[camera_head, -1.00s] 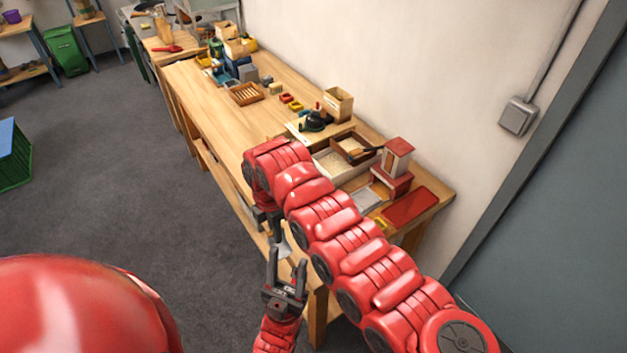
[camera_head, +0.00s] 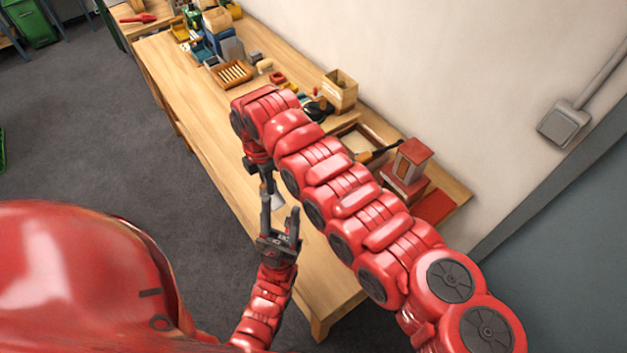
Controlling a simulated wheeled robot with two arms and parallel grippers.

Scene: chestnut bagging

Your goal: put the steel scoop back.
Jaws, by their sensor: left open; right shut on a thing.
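My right gripper (camera_head: 262,168) hangs at the end of the large red arm, over the front part of the wooden table (camera_head: 205,130). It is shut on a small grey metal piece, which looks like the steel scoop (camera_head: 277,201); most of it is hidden. My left gripper (camera_head: 280,213) comes up from below with its jaws open. Its fingers appear on either side of the scoop's lower part in this view; I cannot tell whether they touch it.
A wooden box (camera_head: 340,91) and slatted tray (camera_head: 231,74) stand farther back. The table's left front is clear.

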